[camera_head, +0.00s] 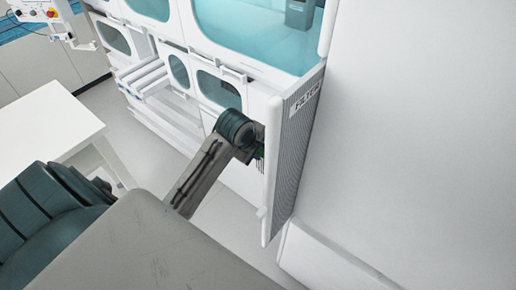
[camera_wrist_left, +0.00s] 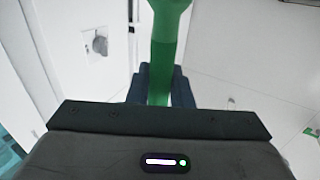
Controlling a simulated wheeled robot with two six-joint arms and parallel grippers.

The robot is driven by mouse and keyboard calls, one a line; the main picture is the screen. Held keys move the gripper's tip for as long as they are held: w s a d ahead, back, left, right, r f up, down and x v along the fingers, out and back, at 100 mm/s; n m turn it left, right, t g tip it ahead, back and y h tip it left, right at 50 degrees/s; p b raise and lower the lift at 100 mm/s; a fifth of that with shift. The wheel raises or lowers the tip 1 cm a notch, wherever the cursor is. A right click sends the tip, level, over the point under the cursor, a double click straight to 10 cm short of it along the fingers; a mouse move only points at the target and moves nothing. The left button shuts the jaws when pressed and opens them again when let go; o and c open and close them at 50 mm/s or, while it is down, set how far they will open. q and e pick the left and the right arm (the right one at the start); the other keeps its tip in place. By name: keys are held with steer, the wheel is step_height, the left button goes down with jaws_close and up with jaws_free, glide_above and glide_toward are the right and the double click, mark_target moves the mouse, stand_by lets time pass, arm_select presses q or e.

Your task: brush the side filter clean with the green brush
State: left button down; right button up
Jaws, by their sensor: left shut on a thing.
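The side filter (camera_head: 291,150) is a grey perforated panel in a white frame on the side of the white machine, labelled "FILTER". My left arm reaches in from the left, and its gripper (camera_head: 258,152) is beside the front edge of the panel, partly hidden. In the left wrist view my left gripper (camera_wrist_left: 157,90) is shut on the green brush (camera_wrist_left: 168,45), whose shaft runs up out of the picture. The brush's bristles are hidden, and I cannot tell whether they touch the filter. My right gripper is not in view.
The white machine (camera_head: 205,40) with teal windows stands at the back. A white table (camera_head: 45,125) is at the left. A control box with a red button (camera_head: 19,12) is at the far left back. A plain white wall fills the right side. Pale floor lies between the table and machine.

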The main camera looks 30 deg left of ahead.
arm_select(q)
steer(key=shift+f, duration=0.7)
steer(key=shift+r, duration=0.1)
steer(key=shift+r, duration=1.8)
steer(key=shift+f, duration=0.1)
steer(key=shift+s+f, duration=0.6)
steer(key=shift+f, duration=0.25)
steer(key=shift+f, duration=0.1)
steer(key=s+f, duration=0.4)
steer(key=f, duration=0.2)
steer(key=shift+s+a+f, duration=0.2)
steer(key=shift+f, duration=0.1)
steer(key=shift+r, duration=0.1)
